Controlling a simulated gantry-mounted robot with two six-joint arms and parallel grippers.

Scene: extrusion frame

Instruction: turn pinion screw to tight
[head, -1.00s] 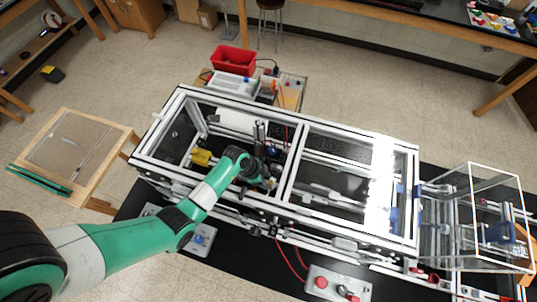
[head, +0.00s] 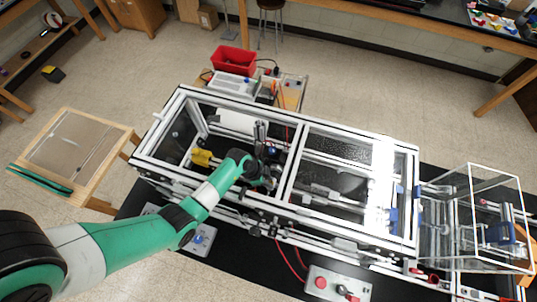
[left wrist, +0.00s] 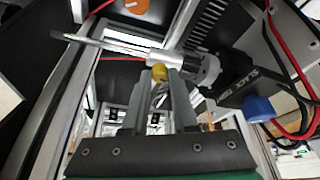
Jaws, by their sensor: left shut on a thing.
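A small yellow round knob, which looks like the pinion screw (left wrist: 160,72), sits against a silver cylindrical shaft assembly (left wrist: 130,48) in the left wrist view. My left gripper (left wrist: 161,80) has its two grey fingers closed around the knob, one on each side. In the head view my left gripper (head: 268,177) reaches down inside the left bay of the extrusion frame (head: 350,141). The knob is hidden there by the arm and frame. My right gripper is in neither view.
Aluminium bars surround the gripper closely. A blue part (left wrist: 258,108) and red and black cables (left wrist: 303,120) lie at the right of the left wrist view. A yellow part (head: 202,158) sits left of the gripper. A clear box (head: 490,215) stands at the frame's right end.

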